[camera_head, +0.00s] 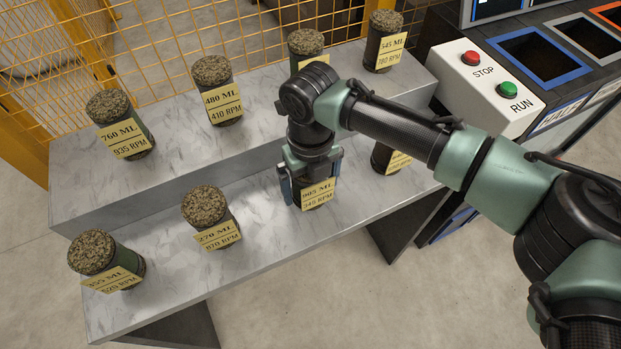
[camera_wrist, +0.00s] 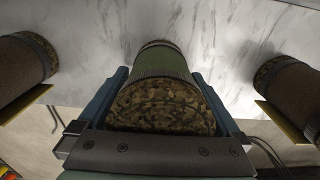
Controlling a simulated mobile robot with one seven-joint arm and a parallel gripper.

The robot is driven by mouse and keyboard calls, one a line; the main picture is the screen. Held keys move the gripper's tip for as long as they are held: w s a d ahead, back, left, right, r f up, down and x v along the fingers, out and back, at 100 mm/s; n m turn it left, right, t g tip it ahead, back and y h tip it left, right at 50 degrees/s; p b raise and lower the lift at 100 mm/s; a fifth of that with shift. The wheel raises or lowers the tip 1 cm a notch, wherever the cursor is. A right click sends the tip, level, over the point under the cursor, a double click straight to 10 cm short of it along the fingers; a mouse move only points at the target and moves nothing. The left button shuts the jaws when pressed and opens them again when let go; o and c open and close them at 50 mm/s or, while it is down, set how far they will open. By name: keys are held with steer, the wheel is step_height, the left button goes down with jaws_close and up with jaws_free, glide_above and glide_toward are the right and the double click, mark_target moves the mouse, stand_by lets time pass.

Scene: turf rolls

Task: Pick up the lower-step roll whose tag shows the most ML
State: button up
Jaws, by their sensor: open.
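The lower step (camera_head: 262,240) holds a row of turf rolls with yellow tags. My gripper (camera_head: 311,178) points down over the roll tagged 905 ML, 345 RPM (camera_head: 318,194), with one finger on each side. The jaws are open; I cannot tell whether they touch it. In the wrist view my gripper (camera_wrist: 158,80) straddles that roll's speckled top and green side (camera_wrist: 160,62). To its left stand the 270 ML roll (camera_head: 208,208) and a roll (camera_head: 93,254) whose tag seems to read 355 ML. A roll (camera_head: 381,158) to the right is partly behind my arm, its ML figure hidden.
The upper step (camera_head: 170,187) carries rolls tagged 760 ML (camera_head: 118,125), 480 ML (camera_head: 217,92) and 545 ML (camera_head: 385,42), plus one (camera_head: 306,45) with its tag covered by my arm. A STOP/RUN button box (camera_head: 487,85) and bins stand right. A yellow mesh fence (camera_head: 200,30) stands behind.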

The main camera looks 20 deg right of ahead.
steer(key=shift+f, duration=0.3)
jaws_close()
stand_by(0.3)
steer(key=shift+w+r, duration=0.1)
